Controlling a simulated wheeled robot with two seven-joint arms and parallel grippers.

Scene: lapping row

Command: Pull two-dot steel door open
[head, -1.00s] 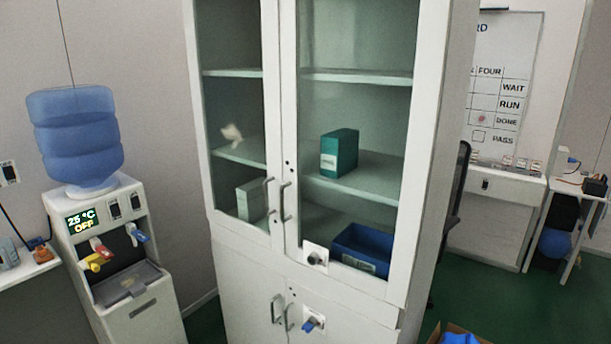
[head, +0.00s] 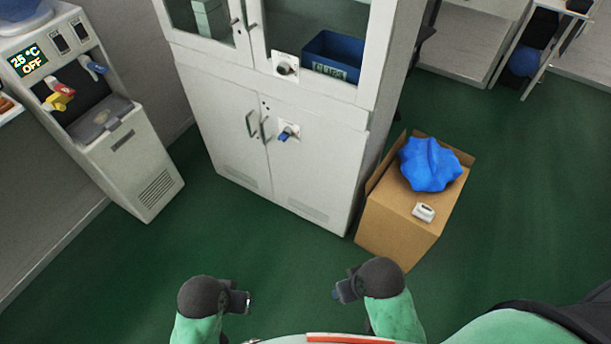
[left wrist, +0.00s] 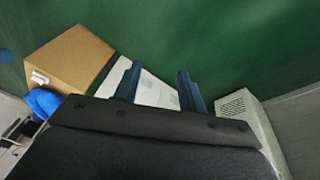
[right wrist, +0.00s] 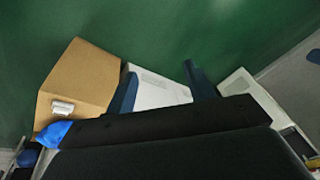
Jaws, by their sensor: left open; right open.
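The white cabinet's lower part has two plain steel doors, a left one (head: 222,130) and a right one (head: 310,165), both shut. Upright bar handles, a left one (head: 250,124) and a right one (head: 264,129), stand side by side at their meeting edges. Small dark marks (head: 265,104) show at the right door's upper left corner, too small to count surely. A knob with a blue part (head: 287,132) sits on a white plate on the right door. My left gripper (head: 243,300) and right gripper (head: 340,291) are open, empty and well short of the doors.
A water dispenser (head: 125,150) stands to the left. The green floor before the doors is clear.

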